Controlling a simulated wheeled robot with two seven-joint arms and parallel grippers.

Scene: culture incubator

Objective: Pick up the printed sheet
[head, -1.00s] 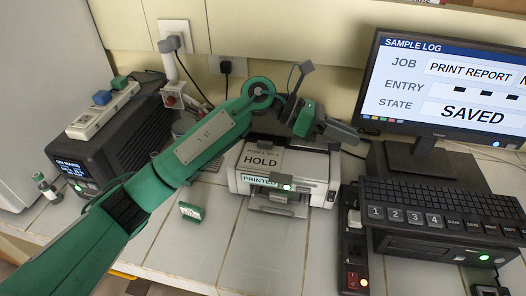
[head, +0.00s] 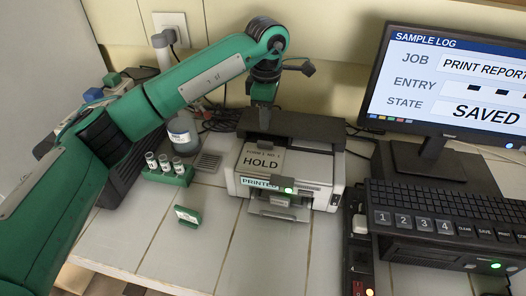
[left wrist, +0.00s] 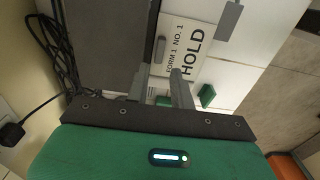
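The printed sheet (head: 262,160), marked "FORM 1 NO. 1 HOLD", lies on top of the white printer (head: 240,185). In the left wrist view the sheet (left wrist: 192,42) shows just beyond the fingertips. My left gripper (head: 264,127) points down over the back of the printer, beside the sheet's far edge. In the left wrist view its two fingers (left wrist: 167,62) stand apart with nothing seen held between them. I cannot tell whether a fingertip touches the sheet. My right gripper is not in view.
A monitor (head: 450,85) and a keyboard unit (head: 445,207) stand right of the printer. A green vial rack (head: 168,175), a bottle (head: 183,133) and a small green card holder (head: 188,216) are on the left.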

